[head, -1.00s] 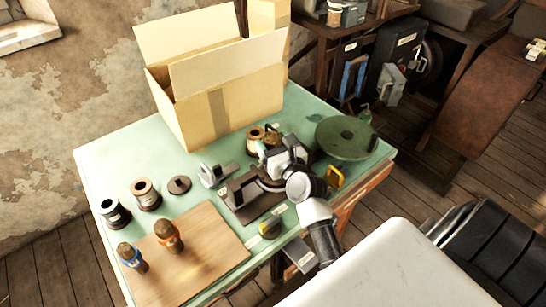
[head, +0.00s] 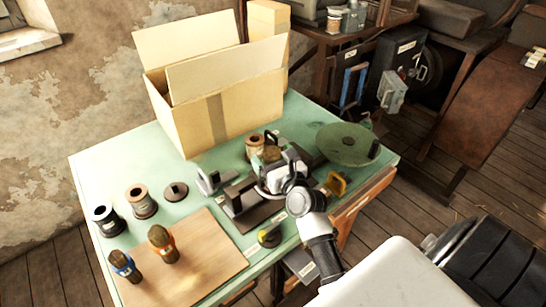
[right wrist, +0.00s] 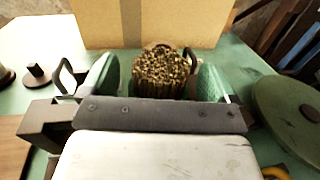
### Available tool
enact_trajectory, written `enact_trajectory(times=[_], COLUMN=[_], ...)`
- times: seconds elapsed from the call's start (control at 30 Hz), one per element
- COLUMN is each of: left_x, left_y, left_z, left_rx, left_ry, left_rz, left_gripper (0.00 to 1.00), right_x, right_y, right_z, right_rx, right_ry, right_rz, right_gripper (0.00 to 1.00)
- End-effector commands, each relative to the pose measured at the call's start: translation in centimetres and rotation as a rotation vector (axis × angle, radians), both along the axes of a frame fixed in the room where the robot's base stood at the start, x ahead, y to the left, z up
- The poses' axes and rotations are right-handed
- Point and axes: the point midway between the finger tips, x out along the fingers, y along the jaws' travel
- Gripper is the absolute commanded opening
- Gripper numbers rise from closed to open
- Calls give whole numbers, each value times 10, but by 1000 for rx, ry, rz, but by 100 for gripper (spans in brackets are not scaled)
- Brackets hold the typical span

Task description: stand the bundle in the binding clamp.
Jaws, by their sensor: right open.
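The bundle (right wrist: 160,75) is a tight pack of thin brown sticks standing upright in the right wrist view, its end facing up. My right gripper (right wrist: 157,88) is open, with one finger on each side of the bundle. In the head view the gripper (head: 278,172) mostly covers the bundle (head: 270,154). The binding clamp (head: 236,196) looks to be the dark frame with upright blocks beside and under the gripper; its end block also shows in the right wrist view (right wrist: 42,130). The bundle's foot is hidden, so I cannot tell whether it sits in the clamp. My left gripper is out of view.
A large open cardboard box (head: 222,105) stands behind. A round green plate (head: 347,145) is at the right. Spools (head: 142,202), a grey bracket (head: 210,181) and a wooden board (head: 205,262) with two banded items (head: 163,245) are at the left. The table's left back is clear.

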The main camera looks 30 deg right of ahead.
Motion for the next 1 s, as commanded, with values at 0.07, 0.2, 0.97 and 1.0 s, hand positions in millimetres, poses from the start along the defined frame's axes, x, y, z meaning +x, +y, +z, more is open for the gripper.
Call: enact_trajectory(times=[0.07, 0.2, 0.97, 1.0], left_x=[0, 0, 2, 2], left_y=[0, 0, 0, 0], left_z=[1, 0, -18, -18], left_rx=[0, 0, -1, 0], left_ry=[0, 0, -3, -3], left_rz=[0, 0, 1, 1], left_gripper=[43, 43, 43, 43], right_x=[0, -9, -119, -119], right_y=[0, 1, 14, 14], right_z=[1, 2, 3, 4], right_rx=[0, 1, 0, 0], right_ry=[0, 2, -1, -1], right_rz=[0, 0, 0, 0], right_gripper=[89, 89, 89, 89])
